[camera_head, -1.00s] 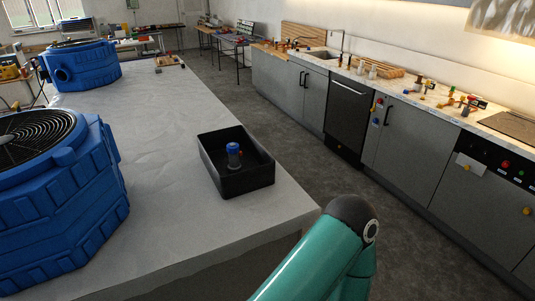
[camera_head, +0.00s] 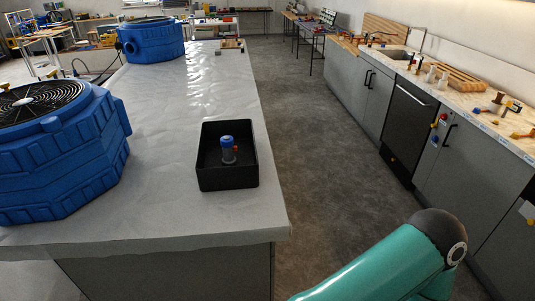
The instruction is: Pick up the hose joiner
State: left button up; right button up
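A small blue and grey fitting (camera_head: 228,150), which looks like the hose joiner, stands upright inside a black open tray (camera_head: 228,182). It has a small red or orange part on its side. The tray sits near the front right corner of the grey covered table (camera_head: 150,228). Neither of my grippers is in the view. A green link of one of my arms shows at the bottom right, beyond the table's right edge and apart from the tray.
A large blue fan unit (camera_head: 60,160) stands on the table at left, another blue unit (camera_head: 152,42) at the far end. The grey floor (camera_head: 335,150) is open to the right. A counter (camera_head: 470,95) with several small fittings runs along the right wall.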

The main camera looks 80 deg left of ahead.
aim_at(229, 159)
jog(key=z, duration=0.5)
jog(key=i, duration=0.25)
jog(key=u, duration=2.15)
jog(key=i, duration=0.2)
jog(key=u, duration=2.65)
jog(key=i, duration=0.6)
jog(key=z, duration=0.2)
